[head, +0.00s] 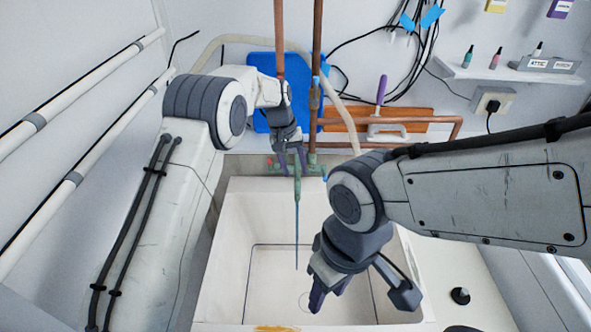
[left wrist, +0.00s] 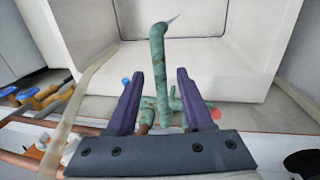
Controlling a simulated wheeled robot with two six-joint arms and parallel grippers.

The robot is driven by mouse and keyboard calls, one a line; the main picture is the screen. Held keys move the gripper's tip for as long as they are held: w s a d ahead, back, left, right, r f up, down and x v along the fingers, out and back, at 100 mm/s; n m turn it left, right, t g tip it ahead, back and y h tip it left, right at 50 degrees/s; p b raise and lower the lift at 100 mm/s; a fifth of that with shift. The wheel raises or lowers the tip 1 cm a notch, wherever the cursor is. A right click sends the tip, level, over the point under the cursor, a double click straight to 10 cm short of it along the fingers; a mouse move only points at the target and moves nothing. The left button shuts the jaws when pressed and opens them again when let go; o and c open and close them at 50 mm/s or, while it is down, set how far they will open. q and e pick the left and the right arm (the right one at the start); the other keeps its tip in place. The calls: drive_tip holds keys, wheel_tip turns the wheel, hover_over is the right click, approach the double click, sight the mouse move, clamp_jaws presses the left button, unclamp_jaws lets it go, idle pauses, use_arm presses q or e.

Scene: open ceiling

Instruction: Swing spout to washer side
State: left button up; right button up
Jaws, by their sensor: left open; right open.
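The green, weathered spout (head: 297,187) reaches out from the back wall over the white sink (head: 222,265), with a thin bluish stream below its tip. It also shows in the left wrist view (left wrist: 157,50), pointing away over the sink. My left gripper (head: 291,168) is open at the spout's base. In the left wrist view its purple fingers (left wrist: 158,75) stand on either side of the spout, with gaps on both sides. My right gripper (head: 328,293) is open and empty above the sink's front right part. I cannot make out a washer.
Copper pipes (head: 279,40) run down the back wall near my left gripper. A pale hose (left wrist: 75,105) and brass valves with blue handles (left wrist: 38,96) lie left in the wrist view. A shelf with small bottles (head: 495,68) is at the upper right.

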sight(297, 176)
use_arm(q)
drive_tip(key=shift+d+f, duration=0.25)
drive_tip(key=shift+f, duration=0.9)
clamp_jaws()
idle(0.6)
